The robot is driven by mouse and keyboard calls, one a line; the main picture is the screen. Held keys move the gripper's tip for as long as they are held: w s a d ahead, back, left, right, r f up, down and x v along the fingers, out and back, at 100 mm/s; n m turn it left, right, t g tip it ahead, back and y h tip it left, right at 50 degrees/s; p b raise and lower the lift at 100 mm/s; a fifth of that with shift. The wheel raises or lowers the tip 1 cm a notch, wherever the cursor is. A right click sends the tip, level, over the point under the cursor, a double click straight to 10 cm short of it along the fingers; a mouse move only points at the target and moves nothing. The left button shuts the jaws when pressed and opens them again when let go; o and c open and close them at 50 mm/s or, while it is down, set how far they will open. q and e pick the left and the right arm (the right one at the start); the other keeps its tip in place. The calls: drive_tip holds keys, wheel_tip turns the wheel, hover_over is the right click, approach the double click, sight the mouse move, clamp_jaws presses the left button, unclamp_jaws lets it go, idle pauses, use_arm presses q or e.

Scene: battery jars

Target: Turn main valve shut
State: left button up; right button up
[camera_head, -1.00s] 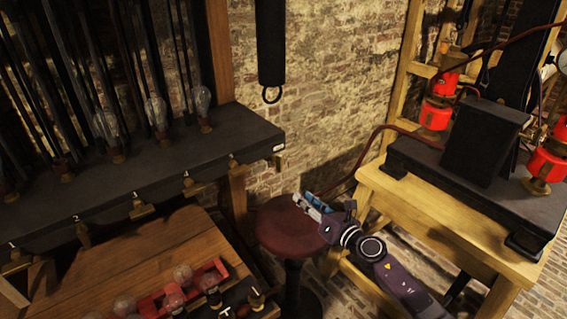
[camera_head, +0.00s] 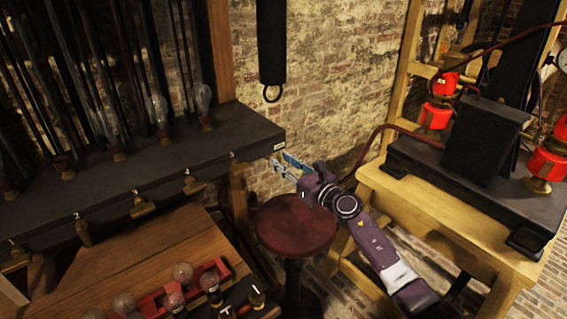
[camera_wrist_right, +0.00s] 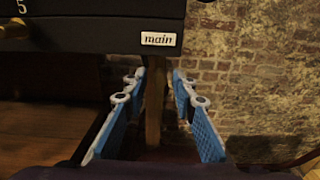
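My right gripper (camera_head: 284,165) is at the right end of the dark bench, just below its small white label. In the right wrist view the label (camera_wrist_right: 159,39) reads "main". There the blue-padded fingers (camera_wrist_right: 155,84) are open and point toward the bench end. A brownish upright piece (camera_wrist_right: 154,125) shows between them, with gaps on both sides. I cannot tell whether it is the main valve's handle or a wooden post behind. The main valve is not clearly visible in the head view. My left gripper is not in view.
A round dark red stool (camera_head: 296,226) stands below my right arm. The dark bench (camera_head: 190,160) carries glass bulbs and several brass taps along its front. A wooden table (camera_head: 140,262) is at lower left, and a yellow wooden stand (camera_head: 450,222) is at right.

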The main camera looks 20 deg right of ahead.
clamp_jaws()
drive_tip(key=shift+m, duration=0.4)
drive_tip(key=m+p, duration=0.1)
drive_tip(key=m, duration=0.4)
drive_tip(key=f+m+p, duration=0.1)
drive_tip(key=m, duration=0.5)
drive_tip(key=d+m+p, duration=0.1)
drive_tip(key=m+p, duration=0.1)
drive_tip(key=m, duration=0.4)
drive_tip(key=shift+w+d+f, duration=0.1)
drive_tip(key=shift+w+f, duration=0.1)
idle(0.5)
